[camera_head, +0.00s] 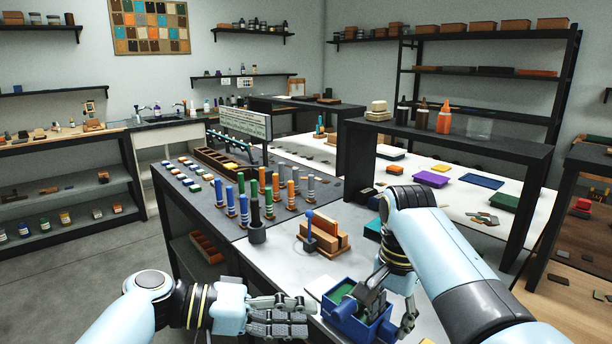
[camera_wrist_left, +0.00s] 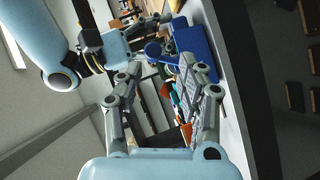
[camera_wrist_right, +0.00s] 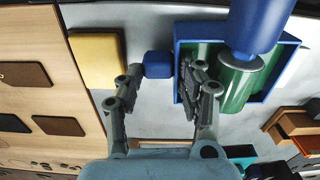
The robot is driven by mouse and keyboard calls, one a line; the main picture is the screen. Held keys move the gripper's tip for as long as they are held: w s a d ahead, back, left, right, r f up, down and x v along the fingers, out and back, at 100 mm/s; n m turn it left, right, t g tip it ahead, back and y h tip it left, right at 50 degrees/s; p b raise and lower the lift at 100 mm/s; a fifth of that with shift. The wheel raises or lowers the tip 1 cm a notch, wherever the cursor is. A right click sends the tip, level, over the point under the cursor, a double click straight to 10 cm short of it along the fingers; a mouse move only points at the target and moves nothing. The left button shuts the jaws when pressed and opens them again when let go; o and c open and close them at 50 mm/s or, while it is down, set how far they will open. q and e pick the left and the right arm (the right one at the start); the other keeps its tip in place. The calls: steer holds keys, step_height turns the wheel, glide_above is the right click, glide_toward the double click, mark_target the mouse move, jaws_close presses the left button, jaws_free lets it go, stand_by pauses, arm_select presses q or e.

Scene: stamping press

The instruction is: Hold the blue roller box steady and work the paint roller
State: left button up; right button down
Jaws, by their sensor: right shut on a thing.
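The blue roller box (camera_head: 343,326) stands on the bench at the bottom of the head view, green inside; its wall (camera_wrist_right: 178,92) also shows in the right wrist view. A green roller (camera_wrist_right: 240,82) with a thick blue handle (camera_wrist_right: 262,22) lies over the box in the right wrist view. My right gripper (camera_head: 390,305) is at the box's right side, shut on its side lug (camera_wrist_right: 157,65), with one finger over the wall. My left gripper (camera_head: 308,314) is open and empty, just left of the box, its fingers apart in the left wrist view (camera_wrist_left: 168,85).
A wooden holder (camera_head: 325,240) stands behind the box. Several coloured upright rollers or stamps (camera_head: 250,200) stand further back left. A yellow block (camera_wrist_right: 97,60) lies near the box in the right wrist view. A dark raised shelf (camera_head: 450,135) bounds the right.

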arm_select(q)
steer(key=shift+w+r+x, duration=0.1)
steer(key=shift+r+x, duration=0.1)
steer(key=shift+x, duration=0.7)
steer(key=shift+w+r+x, duration=0.1)
steer(key=shift+r+x, duration=0.05)
steer(key=shift+x, duration=0.75)
steer(key=shift+w+r+x, duration=0.1)
steer(key=shift+r+x, duration=0.1)
steer(key=shift+x, duration=0.65)
steer(key=shift+c, duration=0.4)
steer(key=c, duration=0.7)
steer(key=shift+w+a+r, duration=0.15)
steer(key=shift+w, duration=0.1)
jaws_close()
steer(key=w+a+f, duration=0.2)
steer(key=w+a, duration=0.2)
steer(key=o, duration=0.5)
jaws_free()
steer(key=shift+w+a+f, duration=0.1)
steer(key=shift+f, duration=0.1)
steer(key=o, duration=0.5)
